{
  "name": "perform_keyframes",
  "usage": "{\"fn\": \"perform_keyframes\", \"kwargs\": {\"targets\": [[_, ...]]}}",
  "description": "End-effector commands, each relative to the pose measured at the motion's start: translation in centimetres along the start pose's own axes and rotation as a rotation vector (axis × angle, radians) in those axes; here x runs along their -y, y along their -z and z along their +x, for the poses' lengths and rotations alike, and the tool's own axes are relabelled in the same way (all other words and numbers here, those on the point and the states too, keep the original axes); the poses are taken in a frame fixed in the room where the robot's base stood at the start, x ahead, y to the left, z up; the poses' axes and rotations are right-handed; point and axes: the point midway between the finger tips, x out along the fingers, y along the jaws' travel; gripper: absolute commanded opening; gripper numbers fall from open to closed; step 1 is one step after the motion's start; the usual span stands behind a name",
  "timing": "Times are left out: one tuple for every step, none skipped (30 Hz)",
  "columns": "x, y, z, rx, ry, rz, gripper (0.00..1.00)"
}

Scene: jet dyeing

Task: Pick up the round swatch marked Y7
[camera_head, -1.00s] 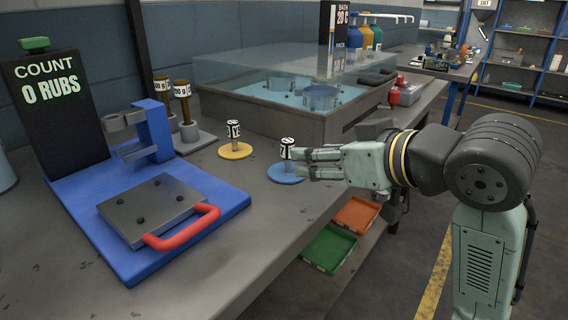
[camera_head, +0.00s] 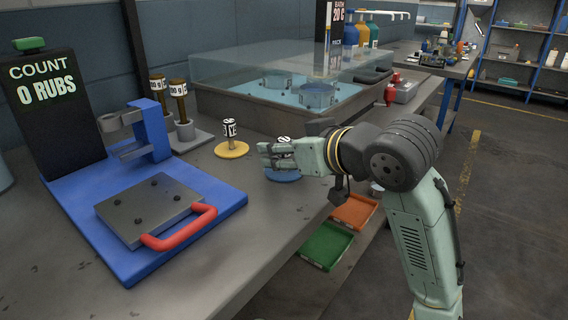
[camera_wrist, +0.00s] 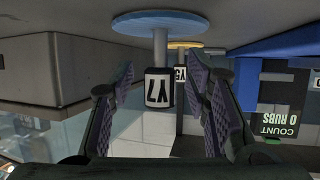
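The Y7 swatch is a blue disc (camera_head: 283,176) with an upright stem and a black-and-white labelled knob. In the wrist view, which appears upside down, its knob reading Y7 (camera_wrist: 158,88) is between the two fingers of my gripper (camera_wrist: 161,84), with a gap on each side. The fingers are apart and not closed on it. In the head view my gripper (camera_head: 270,154) covers most of the stem and knob. A similar swatch with a yellow disc (camera_head: 232,150) stands to the left; its label is partly hidden in the wrist view.
A blue rub tester (camera_head: 215,210) with a red handle stands at left. Two labelled posts stand behind it. A clear-covered bath (camera_head: 250,115) lies behind the swatches. Green (camera_head: 326,246) and orange (camera_head: 354,211) trays sit below the bench edge.

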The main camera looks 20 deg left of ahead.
Motion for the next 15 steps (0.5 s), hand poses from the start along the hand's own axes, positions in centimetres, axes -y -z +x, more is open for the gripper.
{"fn": "perform_keyframes", "kwargs": {"targets": [[0.00,0.00,-0.01,0.000,0.000,0.000,0.38],[0.00,0.00,-0.01,0.000,0.000,0.000,0.36],[0.00,0.00,-0.02,0.000,0.000,0.000,0.34],[0.00,0.00,-0.02,0.000,0.000,0.000,0.32],[0.00,0.00,-0.02,0.000,0.000,0.000,0.30],[0.00,0.00,-0.03,0.000,0.000,0.000,0.27],[0.00,0.00,-0.03,0.000,0.000,0.000,0.25],[0.00,0.00,-0.03,0.000,0.000,0.000,0.23],[0.00,0.00,-0.03,0.000,0.000,0.000,0.20],[0.00,0.00,-0.03,0.000,0.000,0.000,0.18],[0.00,0.00,-0.03,0.000,0.000,0.000,0.16],[0.00,0.00,-0.03,0.000,0.000,0.000,0.14],[0.00,0.00,-0.03,0.000,0.000,0.000,0.12],[0.00,0.00,-0.03,0.000,0.000,0.000,0.10],[0.00,0.00,-0.03,0.000,0.000,0.000,0.07]]}}
